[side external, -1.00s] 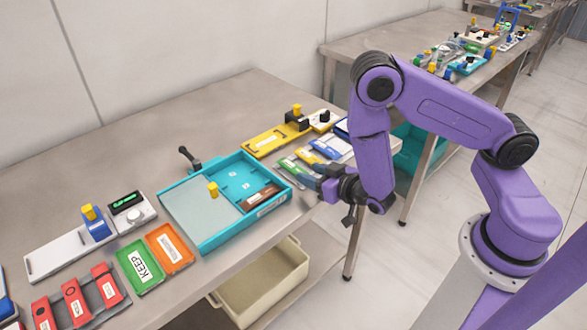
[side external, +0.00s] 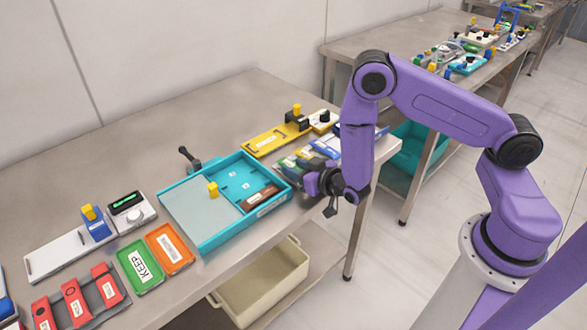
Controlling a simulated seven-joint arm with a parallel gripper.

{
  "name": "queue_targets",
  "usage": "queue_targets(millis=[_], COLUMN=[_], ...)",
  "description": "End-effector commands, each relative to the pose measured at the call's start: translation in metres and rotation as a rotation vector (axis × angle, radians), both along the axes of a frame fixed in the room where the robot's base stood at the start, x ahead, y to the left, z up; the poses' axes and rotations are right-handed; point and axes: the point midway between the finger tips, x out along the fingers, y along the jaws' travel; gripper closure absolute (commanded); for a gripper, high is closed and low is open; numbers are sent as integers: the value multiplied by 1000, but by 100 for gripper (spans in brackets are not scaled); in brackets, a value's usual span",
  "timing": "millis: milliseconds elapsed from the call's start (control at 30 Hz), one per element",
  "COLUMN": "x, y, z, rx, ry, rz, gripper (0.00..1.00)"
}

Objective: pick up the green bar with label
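The green bar with a label (side external: 288,164) lies on the table just right of the teal tray, in a row with a yellow and a blue labelled bar. My gripper (side external: 308,163) is over this row, with its dark fingers covering part of the bars. Its fingertips are small and partly lost against the bars, so I cannot tell whether they are open or touching the green bar.
The teal tray (side external: 208,238) stands close left of the bars, holding a brown bar (side external: 262,197). A yellow fixture (side external: 268,141) lies behind them. Green KEEP (side external: 138,267) and orange (side external: 170,250) trays lie front left. The table's front edge runs below my gripper.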

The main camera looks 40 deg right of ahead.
Motion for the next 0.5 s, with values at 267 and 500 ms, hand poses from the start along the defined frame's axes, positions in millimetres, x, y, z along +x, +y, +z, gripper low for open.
queue_targets(millis=[267, 500], x=[0, 0], y=[0, 0], z=[0, 2], rx=[0, 0], ry=[0, 0], rz=[0, 0], gripper=[92, 92])
